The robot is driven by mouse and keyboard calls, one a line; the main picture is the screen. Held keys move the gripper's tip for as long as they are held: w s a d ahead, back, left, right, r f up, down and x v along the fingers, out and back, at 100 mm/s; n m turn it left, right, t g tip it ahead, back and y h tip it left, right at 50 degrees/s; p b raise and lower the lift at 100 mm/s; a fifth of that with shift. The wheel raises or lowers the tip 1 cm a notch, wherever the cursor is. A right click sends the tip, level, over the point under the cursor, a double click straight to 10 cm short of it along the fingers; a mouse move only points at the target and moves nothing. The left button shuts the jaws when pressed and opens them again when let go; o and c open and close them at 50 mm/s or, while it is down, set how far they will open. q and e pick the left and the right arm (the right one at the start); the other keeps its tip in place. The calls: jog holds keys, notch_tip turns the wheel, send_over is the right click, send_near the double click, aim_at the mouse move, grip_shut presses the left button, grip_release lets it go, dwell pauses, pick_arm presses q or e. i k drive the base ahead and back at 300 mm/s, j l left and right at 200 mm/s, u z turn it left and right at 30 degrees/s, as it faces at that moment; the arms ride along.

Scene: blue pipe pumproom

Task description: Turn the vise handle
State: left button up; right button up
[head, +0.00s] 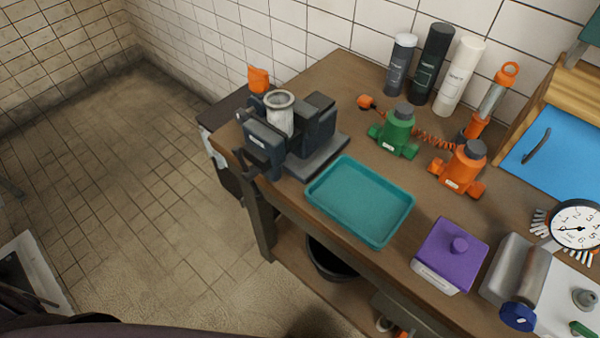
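The vise (318,128) is dark grey and is mounted at the far left corner of the wooden workbench (325,85). A pale metal cylinder with a rimmed top (279,115) stands upright between its jaws. The vise handle (247,172) is a dark bar at the vise's front, sticking out past the bench's left edge; it is small, and its exact angle is hard to tell. Neither of my grippers shows in the head view, so nothing is seen touching the handle.
A teal tray (360,200) lies right of the vise, with a purple box (450,255) beyond it. Green (397,132) and orange (460,168) fittings and several bottles stand farther back. The tiled floor (130,170) left of the bench is mostly clear.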

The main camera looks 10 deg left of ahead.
aim_at(249, 174)
jog(key=i+j+z, duration=0.1)
jog(key=z, duration=0.35)
jog(key=j+z, duration=0.35)
jog(key=z, duration=0.15)
jog(key=j+z, duration=0.3)
jog(key=z, duration=0.15)
jog(key=j+z, duration=0.3)
jog(key=z, duration=0.15)
jog(key=j+z, duration=0.25)
jog(key=z, duration=0.2)
jog(key=k+l, duration=0.05)
